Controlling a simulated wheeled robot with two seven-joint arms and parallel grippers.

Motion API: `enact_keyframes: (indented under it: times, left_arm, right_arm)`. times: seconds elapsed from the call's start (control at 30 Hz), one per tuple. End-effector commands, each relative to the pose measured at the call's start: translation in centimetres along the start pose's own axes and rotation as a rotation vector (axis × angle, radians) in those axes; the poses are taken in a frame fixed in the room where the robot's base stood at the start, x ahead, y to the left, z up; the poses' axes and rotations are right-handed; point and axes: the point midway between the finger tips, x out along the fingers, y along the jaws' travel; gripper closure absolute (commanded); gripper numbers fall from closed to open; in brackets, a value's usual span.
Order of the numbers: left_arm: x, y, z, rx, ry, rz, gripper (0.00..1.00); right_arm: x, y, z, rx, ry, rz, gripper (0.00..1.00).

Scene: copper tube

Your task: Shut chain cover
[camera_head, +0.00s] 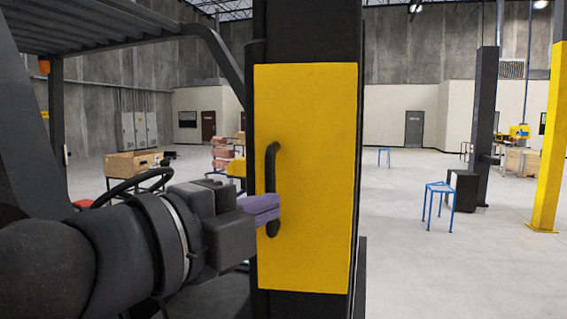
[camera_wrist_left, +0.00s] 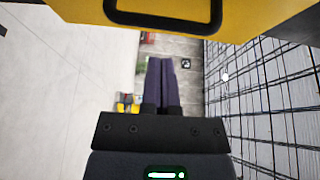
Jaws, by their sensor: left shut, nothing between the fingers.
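The chain cover (camera_head: 315,180) is a tall yellow panel on the dark mast in the head view, with a black upright handle (camera_head: 271,165) near its left edge. In the left wrist view, the yellow panel (camera_wrist_left: 240,15) fills the top, with its black handle (camera_wrist_left: 165,20) at the top edge. My left gripper (camera_head: 277,208) has purple fingers held together, with nothing between them. In the head view its tips overlap the lower part of the handle; whether they touch is unclear. The wrist view shows the fingers (camera_wrist_left: 160,65) pointing toward the handle, apart from it in the picture.
A dark mast (camera_head: 307,35) stands behind the cover. A black steering wheel (camera_head: 135,188) and overhead guard (camera_head: 90,25) lie left. A black mesh (camera_wrist_left: 265,90) fills the right of the wrist view. A blue stool (camera_head: 438,195) stands on open floor at right.

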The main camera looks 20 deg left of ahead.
Motion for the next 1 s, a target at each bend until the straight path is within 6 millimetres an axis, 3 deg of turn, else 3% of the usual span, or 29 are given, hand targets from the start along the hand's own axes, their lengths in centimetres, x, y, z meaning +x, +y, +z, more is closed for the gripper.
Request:
enact_keyframes:
  times: [0.2,0.57,0.8,1.0]
  left_arm:
    - [1.4,0.1,1.4,-0.001,0.000,0.000,1.00]
    - [1.5,0.1,1.6,0.001,0.007,0.002,1.00]
    - [2.1,0.1,3.1,0.002,0.188,0.007,1.00]
    - [2.6,0.0,3.9,0.001,0.202,0.000,1.00]
  right_arm:
    - [-0.5,0.0,-0.1,0.000,0.000,-0.001,1.00]
    - [-0.5,0.0,-0.1,0.001,0.000,-0.001,1.00]
    - [-0.5,0.0,-0.1,0.000,0.001,-0.001,1.00]
    - [-0.7,0.0,-0.1,0.000,0.001,-0.001,1.00]
